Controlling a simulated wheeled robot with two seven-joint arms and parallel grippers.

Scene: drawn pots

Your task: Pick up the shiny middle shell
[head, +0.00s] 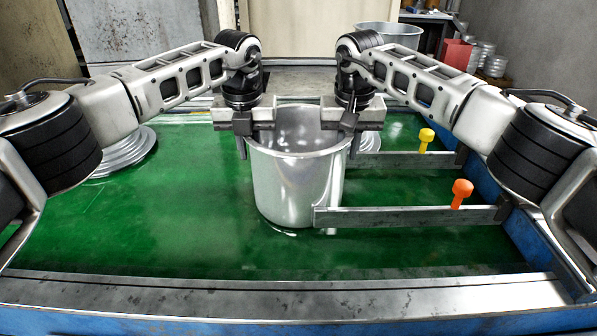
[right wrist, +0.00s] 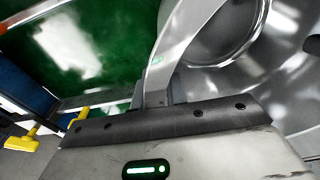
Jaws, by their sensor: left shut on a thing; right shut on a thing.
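The shiny middle shell (head: 297,185) is an open silver metal pot, upright over the green belt (head: 170,230) in the middle of the head view. My left gripper (head: 243,143) is shut on the left side of its rim. My right gripper (head: 353,138) is shut on the right side of its rim. In the right wrist view the shell (right wrist: 285,75) fills the right side, with its rim and part of its inside showing. The grippers hide parts of the rim. I cannot tell whether the shell's bottom touches the belt.
Stacked metal discs (head: 125,155) lie at the left, with more (head: 370,140) behind the shell. A near metal bar (head: 400,218) with an orange knob (head: 462,188) reaches the shell's lower right; a far bar (head: 405,160) has a yellow knob (head: 426,136). The front left belt is clear.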

